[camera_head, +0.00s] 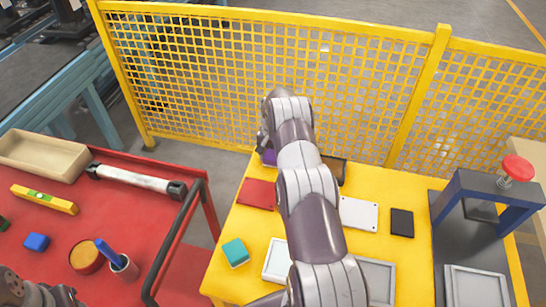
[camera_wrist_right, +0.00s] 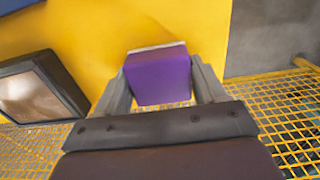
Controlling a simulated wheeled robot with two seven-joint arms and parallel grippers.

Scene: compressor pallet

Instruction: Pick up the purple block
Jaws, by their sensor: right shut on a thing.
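The purple block (camera_wrist_right: 160,76) sits between the two fingers of my right gripper (camera_wrist_right: 163,88) in the right wrist view, with a thin pale strip along its far edge. The fingers are shut on its sides. In the head view, a small part of the purple block (camera_head: 269,157) shows at the far left of the yellow table (camera_head: 215,283), beside my right gripper (camera_head: 264,146). My right arm hides much of this area. I cannot tell whether the block touches the table. Part of my left arm shows at the lower left, its fingers not clearly seen.
A yellow mesh fence (camera_head: 270,60) stands close behind the table. A dark-rimmed tray (camera_wrist_right: 40,92) is near the right gripper. A red plate (camera_head: 257,194), a teal block (camera_head: 236,252) and a white plate (camera_head: 358,213) lie on the table. A red cart (camera_head: 120,215) stands left.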

